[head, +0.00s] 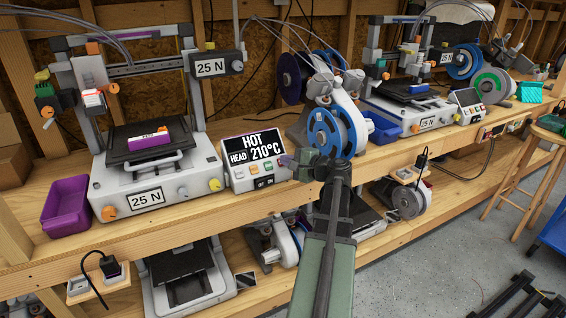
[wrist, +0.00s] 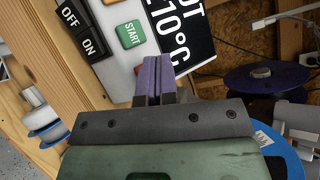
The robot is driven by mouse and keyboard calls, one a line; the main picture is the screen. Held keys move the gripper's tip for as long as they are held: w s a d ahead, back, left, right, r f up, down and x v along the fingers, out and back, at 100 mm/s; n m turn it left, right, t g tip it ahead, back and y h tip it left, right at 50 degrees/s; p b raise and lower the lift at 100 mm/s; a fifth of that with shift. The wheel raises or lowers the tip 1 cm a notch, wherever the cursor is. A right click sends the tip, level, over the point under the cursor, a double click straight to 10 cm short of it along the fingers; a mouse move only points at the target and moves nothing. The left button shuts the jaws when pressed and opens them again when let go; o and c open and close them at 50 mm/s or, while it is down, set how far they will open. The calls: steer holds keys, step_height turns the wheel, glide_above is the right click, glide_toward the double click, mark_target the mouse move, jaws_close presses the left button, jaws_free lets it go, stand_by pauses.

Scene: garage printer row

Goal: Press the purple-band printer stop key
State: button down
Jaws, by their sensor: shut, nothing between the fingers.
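The left printer (head: 150,180) has a purple block (head: 148,139) on its bed. Beside it stands a control box (head: 243,183) with a purplish edge around its display (head: 262,147), which reads HOT, HEAD 210°C. Several coloured keys sit below the display. Contact cannot be told.
A purple bin (head: 66,206) stands left of the printer. A blue spool (head: 335,132) is close behind my gripper. Another printer (head: 405,95) with its own control box (head: 467,106) stands farther right. The bench's front edge runs below the box.

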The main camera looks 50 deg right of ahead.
steer(key=shift+f, duration=0.1)
steer(key=shift+w+d+f+b, duration=0.15)
steer(key=shift+w+f+b, duration=0.05)
steer(key=shift+w+b, duration=0.1)
steer(key=shift+w+d+f+b, duration=0.1)
steer(key=shift+w+f+b, duration=0.1)
steer(key=shift+f+b, duration=0.1)
stand_by(0.8)
steer(key=shift+r, duration=0.1)
steer(key=shift+s+a+r+p, duration=0.25)
steer(key=shift+s+r+p, duration=0.25)
steer(key=shift+p, duration=0.1)
steer(key=s+r+p, duration=0.1)
steer(key=s+a+r+p, duration=0.1)
steer(key=s+r+p, duration=0.1)
steer(key=shift+s+a+r, duration=0.1)
steer(key=shift+a+r, duration=0.15)
steer(key=shift+r, duration=0.05)
stand_by(0.4)
